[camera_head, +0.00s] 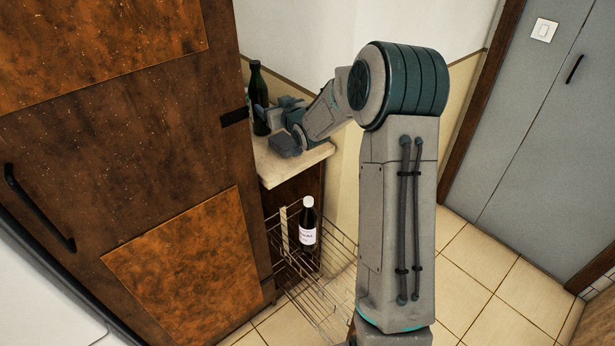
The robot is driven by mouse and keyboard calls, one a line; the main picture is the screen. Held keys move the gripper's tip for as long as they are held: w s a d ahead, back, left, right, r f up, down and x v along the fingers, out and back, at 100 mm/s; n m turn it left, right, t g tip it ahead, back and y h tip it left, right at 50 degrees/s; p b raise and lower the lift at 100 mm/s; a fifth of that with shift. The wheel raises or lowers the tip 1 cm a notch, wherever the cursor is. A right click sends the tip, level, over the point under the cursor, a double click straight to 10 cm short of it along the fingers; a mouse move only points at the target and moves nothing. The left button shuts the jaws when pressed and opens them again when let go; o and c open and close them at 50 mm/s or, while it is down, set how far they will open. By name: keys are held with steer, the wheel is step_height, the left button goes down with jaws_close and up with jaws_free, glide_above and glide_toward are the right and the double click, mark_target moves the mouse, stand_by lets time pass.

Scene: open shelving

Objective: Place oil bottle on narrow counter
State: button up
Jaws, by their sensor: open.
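A dark green bottle (256,84), which looks like the oil bottle, stands upright on the pale narrow counter (301,166) beside the tall brown cabinet. My gripper (272,129) is low over the counter, just right of the bottle, with its jaws open. One finger is close to the bottle's lower body and overlaps it in the picture. I cannot tell whether it touches. The bottle's base is partly hidden by the gripper.
A dark bottle with a white label (308,227) stands in a pulled-out wire rack (338,284) below the counter. The brown cabinet (115,140) closes off the left. Tiled floor (480,290) is free at right, before a grey door (545,130).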

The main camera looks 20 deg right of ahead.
steer(key=s+a+m+g+h, duration=0.1)
steer(key=s+g, duration=0.5)
steer(key=s, duration=1.6)
steer(key=s+a+m+g+h, duration=0.1)
steer(key=s+g, duration=0.6)
steer(key=s, duration=1.5)
steer(key=shift+s+r+h, duration=0.25)
steer(key=shift+s+h, duration=0.15)
steer(key=shift+h, duration=0.1)
